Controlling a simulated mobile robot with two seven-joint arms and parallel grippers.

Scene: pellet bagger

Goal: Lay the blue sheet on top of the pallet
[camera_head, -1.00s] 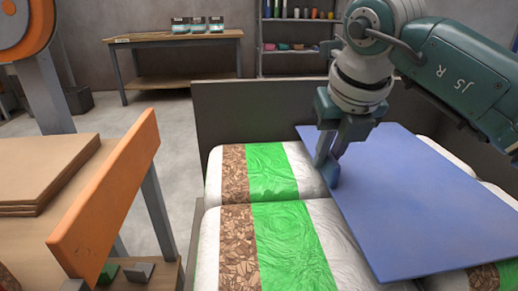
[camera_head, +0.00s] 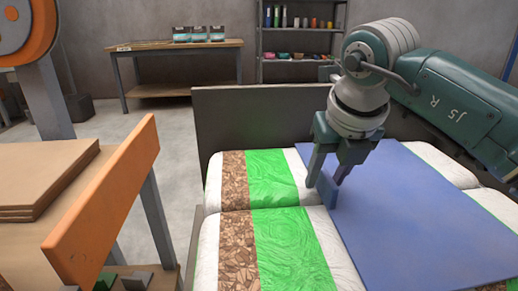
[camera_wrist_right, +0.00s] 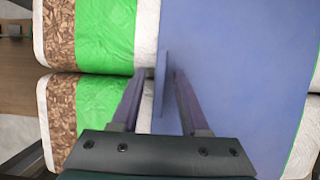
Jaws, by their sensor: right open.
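The blue sheet (camera_head: 430,210) lies over the stacked white, green and brown bags (camera_head: 265,240), with bags showing on its left and right. It also shows in the right wrist view (camera_wrist_right: 235,70). A small upright blue tab (camera_head: 329,193) stands at its left edge. My right gripper (camera_head: 326,181) is open, with one finger on each side of the tab; the right wrist view shows gaps beside the tab (camera_wrist_right: 161,88). The sheet's near end runs out of the head view. The pallet under the bags is hidden. My left gripper is not in view.
A dark panel (camera_head: 250,118) stands behind the bags. At the left, an orange board (camera_head: 105,205) stands beside a bench with brown sheets (camera_head: 40,175). A table (camera_head: 180,48) and shelf (camera_head: 300,45) are at the back. Grey floor is clear between.

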